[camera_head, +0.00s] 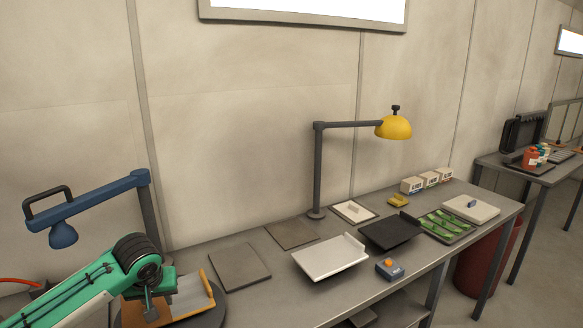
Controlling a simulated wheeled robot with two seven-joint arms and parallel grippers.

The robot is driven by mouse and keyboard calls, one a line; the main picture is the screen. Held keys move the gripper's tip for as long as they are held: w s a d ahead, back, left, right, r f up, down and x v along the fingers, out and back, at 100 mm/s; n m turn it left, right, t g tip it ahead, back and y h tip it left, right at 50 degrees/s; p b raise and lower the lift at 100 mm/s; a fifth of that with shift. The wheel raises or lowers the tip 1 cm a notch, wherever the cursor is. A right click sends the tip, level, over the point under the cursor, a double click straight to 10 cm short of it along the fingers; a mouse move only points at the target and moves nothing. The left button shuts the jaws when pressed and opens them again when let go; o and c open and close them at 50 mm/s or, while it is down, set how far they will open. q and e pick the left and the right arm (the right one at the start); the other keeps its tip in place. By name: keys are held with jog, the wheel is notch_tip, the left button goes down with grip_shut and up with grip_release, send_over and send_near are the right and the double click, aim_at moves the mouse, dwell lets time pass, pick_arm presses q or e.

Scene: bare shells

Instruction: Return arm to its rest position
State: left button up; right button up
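My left arm, with a green link, comes in from the lower left of the head view. Its gripper (151,303) points down beside an orange-edged tray (206,287) at the left end of the workbench. The fingers are small and dark, and I cannot tell whether they are open or whether they hold anything. My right gripper is not in view.
A blue lamp arm (95,200) stands close behind my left arm. The workbench (285,285) holds flat dark mats (239,267), a white tray (328,257), a black tray (390,232), a green-filled tray (445,225) and a yellow lamp (393,127). Open air lies above the mats.

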pick_arm(q)
jog(key=s+d+f+m+h, duration=0.3)
jog(key=s+d+f+m, duration=0.2)
jog(key=s+d+f, duration=0.95)
jog(key=s+a+f+y, duration=0.1)
jog(key=s+a+f, duration=0.1)
jog(key=s, duration=0.8)
jog(key=s+a+f, duration=0.1)
jog(key=s+a, duration=0.1)
jog(key=s, duration=0.8)
notch_tip(320, 180, down, 31)
jog(key=g, duration=0.2)
jog(key=s+a+f, duration=0.1)
jog(key=s+f, duration=0.8)
jog(key=f, duration=0.1)
jog(key=s+a+f+m+g, duration=0.1)
jog(key=s+a+f, duration=0.1)
jog(key=s+f, duration=0.7)
jog(key=shift+s+a+f, duration=0.3)
jog(key=shift+s+f, duration=0.05)
jog(key=shift+s, duration=0.45)
